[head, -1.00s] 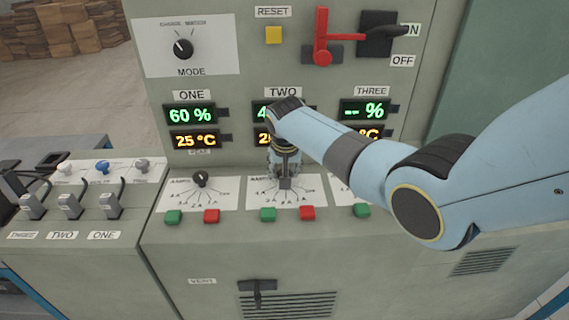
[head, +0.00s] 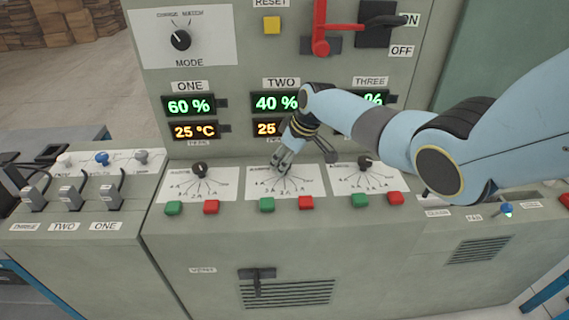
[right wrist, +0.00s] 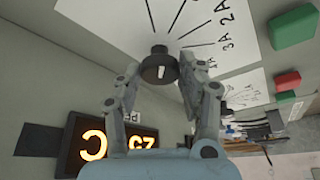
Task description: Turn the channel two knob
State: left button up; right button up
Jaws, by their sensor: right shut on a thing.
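The channel two knob is a small black round knob (right wrist: 158,66) with a white pointer mark, on a white dial plate (head: 302,185) under the TWO displays. In the head view my fingers mostly hide it. My right gripper (head: 281,164) comes down to it from the upper right, tilted. In the right wrist view my two fingers (right wrist: 160,82) stand on either side of the knob, shut on it. The TWO displays read 40 % (head: 274,102) and a partly hidden 25 (head: 266,128). My left gripper is not in view.
The channel one knob (head: 200,169) and channel three knob (head: 366,162) flank it. Green (head: 267,204) and red (head: 306,202) buttons sit just below the dial. A red lever (head: 320,40) stands above, and a vent handle (head: 257,280) juts out below.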

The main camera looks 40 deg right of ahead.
jog(key=shift+d+n+y+b, duration=0.1)
jog(key=shift+n+y+b, duration=0.4)
jog(key=shift+n+b, duration=0.7)
jog(key=shift+n+g, duration=0.3)
jog(key=shift+n, duration=0.2)
jog(key=o, duration=1.1)
jog(key=shift+o, duration=0.2)
jog(key=v, duration=0.5)
jog(key=shift+s+d, duration=0.35)
jog(key=s+d, duration=0.2)
jog(key=s, duration=0.1)
jog(key=s+d, duration=0.2)
jog(key=s, duration=0.1)
jog(key=s+d, duration=0.2)
jog(key=s, duration=0.1)
jog(key=shift+d, duration=0.3)
